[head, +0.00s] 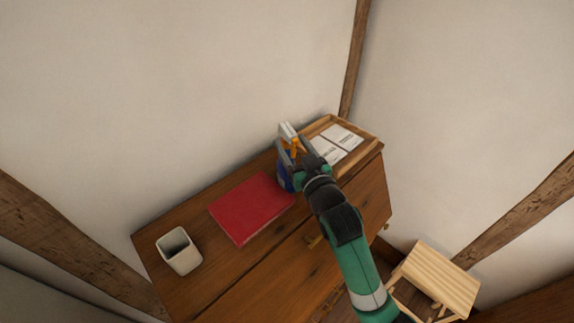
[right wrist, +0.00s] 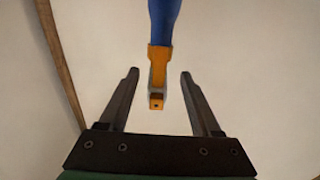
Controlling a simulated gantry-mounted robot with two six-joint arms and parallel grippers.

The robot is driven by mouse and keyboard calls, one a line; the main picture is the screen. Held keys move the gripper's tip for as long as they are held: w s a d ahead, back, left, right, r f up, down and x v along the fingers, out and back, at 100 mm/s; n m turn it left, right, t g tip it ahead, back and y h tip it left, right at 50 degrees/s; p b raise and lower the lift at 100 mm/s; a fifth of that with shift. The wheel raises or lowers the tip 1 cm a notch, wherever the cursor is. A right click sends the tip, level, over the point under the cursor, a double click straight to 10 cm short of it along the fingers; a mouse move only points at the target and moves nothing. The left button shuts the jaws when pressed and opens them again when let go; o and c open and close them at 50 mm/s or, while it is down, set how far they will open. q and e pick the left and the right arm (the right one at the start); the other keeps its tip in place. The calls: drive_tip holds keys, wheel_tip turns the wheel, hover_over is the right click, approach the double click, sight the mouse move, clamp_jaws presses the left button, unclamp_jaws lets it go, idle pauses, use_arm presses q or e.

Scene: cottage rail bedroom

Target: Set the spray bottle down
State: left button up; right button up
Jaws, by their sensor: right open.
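The spray bottle is blue with an orange and white spray head. In the head view its blue body (head: 284,179) appears to stand upright on the wooden dresser (head: 262,262), between a red book and a wooden tray. My right gripper (head: 293,145) is at its upper part and hides much of it. In the right wrist view the bottle (right wrist: 162,22) shows between and beyond the two fingers of the open right gripper (right wrist: 159,74), with visible gaps on both sides. The bottle's base is hidden. My left gripper is not in view.
The red book (head: 250,208) lies flat left of the bottle. The wooden tray (head: 369,142) with white cards is close on the right, by the wall. A pale cup (head: 181,262) stands at the dresser's left end. A wooden stool (head: 440,278) is on the floor at right.

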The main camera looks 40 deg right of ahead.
drive_tip(key=x, duration=0.4)
drive_tip(key=shift+w+d, duration=0.1)
drive_tip(key=shift+d, duration=0.05)
clamp_jaws()
drive_tip(key=shift+r, duration=0.15)
idle(1.1)
